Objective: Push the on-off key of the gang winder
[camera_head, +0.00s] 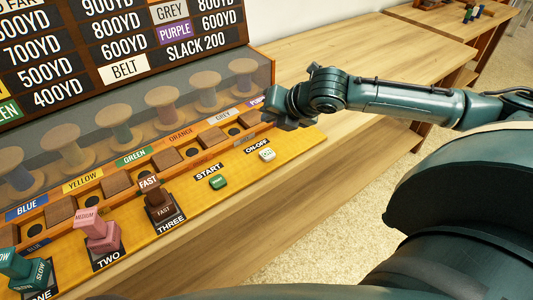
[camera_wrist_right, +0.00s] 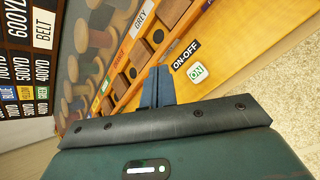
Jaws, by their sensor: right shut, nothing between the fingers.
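The on-off key (camera_head: 267,154) is a small pale key with green marking on the yellow panel of the gang winder (camera_head: 210,205), below the ON-OFF label (camera_head: 257,146). In the right wrist view the key (camera_wrist_right: 197,71) shows as a white square marked ON. My right gripper (camera_head: 287,122) is just beyond and to the right of the key in the head view, apart from it. In the wrist view its closed fingertips (camera_wrist_right: 159,72) are left of the key, over the panel, with nothing between them. My left gripper is not in view.
A green START key (camera_head: 218,182) sits left of the on-off key. Selector blocks marked THREE (camera_head: 162,212), TWO (camera_head: 101,234) and ONE (camera_head: 22,271) stand further left. Spools (camera_head: 165,107) stand behind a clear cover. The wooden bench (camera_head: 330,75) is clear behind my right arm.

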